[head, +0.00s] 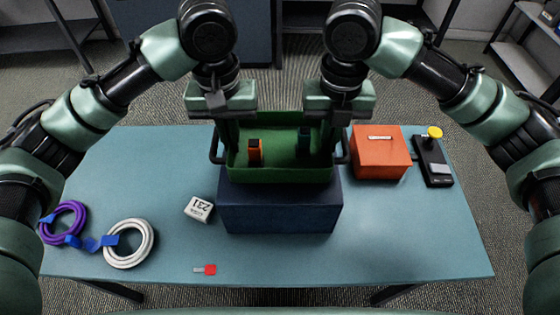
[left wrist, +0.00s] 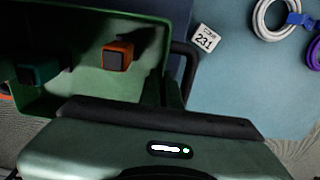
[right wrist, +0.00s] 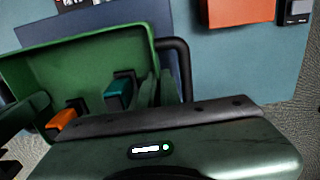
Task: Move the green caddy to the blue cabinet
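The green caddy (head: 290,172) is an open tray with a black handle at each end, over the rear part of a dark blue box on the table. I cannot tell whether it rests on the box. It holds an orange item (head: 254,152) and a teal item (head: 303,142). My left gripper (head: 229,142) is shut on its left end wall, inside the handle (left wrist: 186,70). My right gripper (head: 330,142) is shut on its right end wall, inside the handle (right wrist: 184,68). A dark blue cabinet (head: 255,30) stands beyond the table, partly hidden by my arms.
The dark blue box (head: 280,212) stands mid-table. An orange box (head: 380,160) and black device (head: 432,165) are right. A white label block (head: 199,208), white coil (head: 128,261), purple coil (head: 63,235) and red connector (head: 210,269) are left and front. Shelves (head: 525,60) stand back right.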

